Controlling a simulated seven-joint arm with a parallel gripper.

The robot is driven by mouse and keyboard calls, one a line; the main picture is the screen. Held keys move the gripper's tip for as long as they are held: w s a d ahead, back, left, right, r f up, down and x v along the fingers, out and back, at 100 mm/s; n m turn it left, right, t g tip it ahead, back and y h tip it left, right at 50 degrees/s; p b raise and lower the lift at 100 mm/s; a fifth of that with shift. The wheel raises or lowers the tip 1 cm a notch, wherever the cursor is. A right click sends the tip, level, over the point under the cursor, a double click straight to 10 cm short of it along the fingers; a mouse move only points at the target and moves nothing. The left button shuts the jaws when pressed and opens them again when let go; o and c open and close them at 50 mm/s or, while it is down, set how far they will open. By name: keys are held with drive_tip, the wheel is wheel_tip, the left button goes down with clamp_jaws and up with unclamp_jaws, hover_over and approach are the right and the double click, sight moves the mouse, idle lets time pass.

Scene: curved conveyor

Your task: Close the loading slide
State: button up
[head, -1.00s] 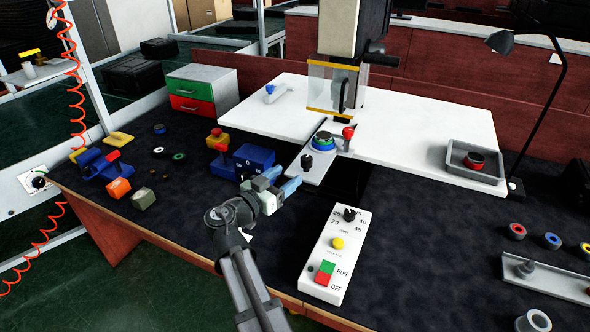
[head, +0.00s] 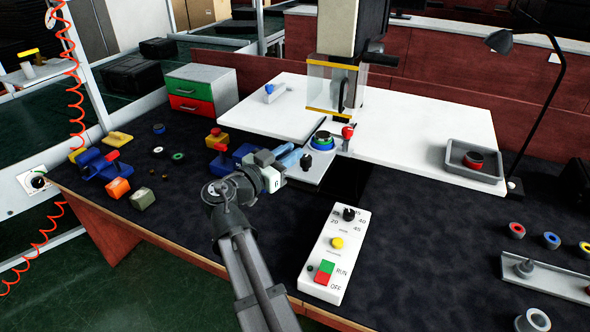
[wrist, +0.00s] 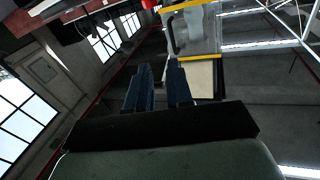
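The loading slide (head: 309,174) is a light grey plate that sticks out toward me from under the machine head. It carries a blue and green ring part (head: 322,141) and a black knob (head: 306,161) near its front left. My gripper (head: 298,157) has blue fingers, which point right and reach just left of the black knob. I cannot tell whether they touch it. In the wrist view the two dark fingers (wrist: 159,85) stand a little apart with nothing visible between them. The slide is not clearly visible in the wrist view.
A clear guard (head: 332,87) with yellow edges hangs over the slide's back end. A red-topped lever (head: 347,133) stands right of the ring. A white control box (head: 336,255) lies in front. Blue fixtures (head: 230,160) sit left of my gripper.

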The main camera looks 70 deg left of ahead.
drive_tip(key=r+m, duration=0.1)
drive_tip(key=r, duration=0.1)
drive_tip(key=w+r+m, duration=0.1)
drive_tip(key=r, duration=0.2)
drive_tip(key=w+r+g+h, duration=0.1)
drive_tip(key=r, duration=0.1)
drive_tip(key=shift+w+a+r+m, duration=0.2)
drive_tip(key=shift+a+r+m, duration=0.05)
drive_tip(key=shift+m, duration=0.15)
clamp_jaws()
drive_tip(key=s+d+f+m+g+h, duration=0.3)
drive_tip(key=s+f+m+g+h, duration=0.25)
drive_tip(key=f+g, duration=0.2)
approach(307, 174)
drive_tip(key=d+f, duration=0.3)
drive_tip(key=shift+w+a+f+m+g+y, duration=0.15)
drive_tip(key=shift+w+a+m+g, duration=0.1)
drive_tip(key=shift+w+a, duration=0.3)
drive_tip(key=shift+w+a+f+m+g+y, duration=0.1)
drive_tip(key=shift+w+a+f+m, duration=0.1)
drive_tip(key=shift+w+a, duration=0.9)
drive_tip(key=shift+a, duration=0.15)
